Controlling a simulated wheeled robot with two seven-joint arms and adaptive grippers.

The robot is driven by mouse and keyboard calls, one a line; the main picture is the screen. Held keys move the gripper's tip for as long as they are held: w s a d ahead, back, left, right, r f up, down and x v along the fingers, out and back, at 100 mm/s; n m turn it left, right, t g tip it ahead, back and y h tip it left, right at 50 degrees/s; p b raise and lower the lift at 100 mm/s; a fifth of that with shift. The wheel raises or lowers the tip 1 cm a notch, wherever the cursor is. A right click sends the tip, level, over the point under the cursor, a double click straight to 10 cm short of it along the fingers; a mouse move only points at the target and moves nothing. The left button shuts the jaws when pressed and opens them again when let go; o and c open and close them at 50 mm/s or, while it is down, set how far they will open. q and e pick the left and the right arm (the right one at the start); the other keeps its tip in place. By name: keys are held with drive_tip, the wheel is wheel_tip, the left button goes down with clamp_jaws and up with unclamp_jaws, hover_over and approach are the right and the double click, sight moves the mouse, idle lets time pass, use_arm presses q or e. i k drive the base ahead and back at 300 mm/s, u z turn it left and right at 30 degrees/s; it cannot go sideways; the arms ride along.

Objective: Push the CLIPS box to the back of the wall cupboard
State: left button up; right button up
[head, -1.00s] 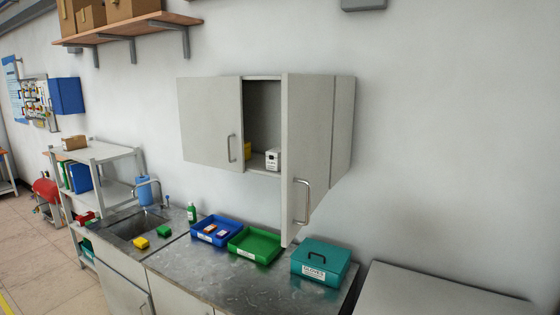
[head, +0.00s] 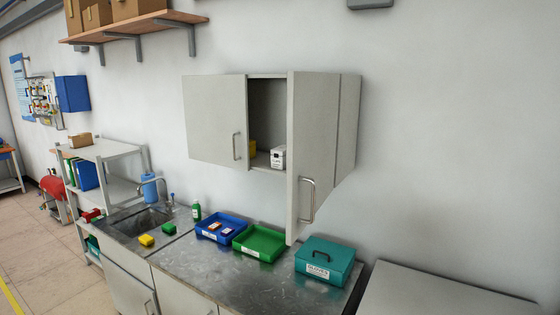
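The wall cupboard (head: 214,112) hangs on the wall in the head view. Its right door (head: 308,130) stands open towards me, and its left door covers the left part of the inside. A small white box (head: 278,157) with a dark label stands near the front edge of the cupboard floor, in the opening between the doors. Its label is too small to read, so I cannot confirm it is the CLIPS box. A yellow thing (head: 253,147) sits to its left, partly hidden. Neither of my grippers is in view.
Below the cupboard is a metal worktop (head: 215,279) with a blue tray (head: 234,222), a green tray (head: 261,256) and a teal case (head: 325,262). A sink (head: 144,222) with a tap lies to the left. The open door juts out above the worktop.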

sight(278, 156)
drive_tip(key=k, duration=0.55)
drive_tip(key=u, duration=0.9)
drive_tip(key=i, duration=1.4)
drive_tip(key=z, duration=0.6)
drive_tip(key=i, duration=0.65)
drive_tip(key=z, duration=0.7)
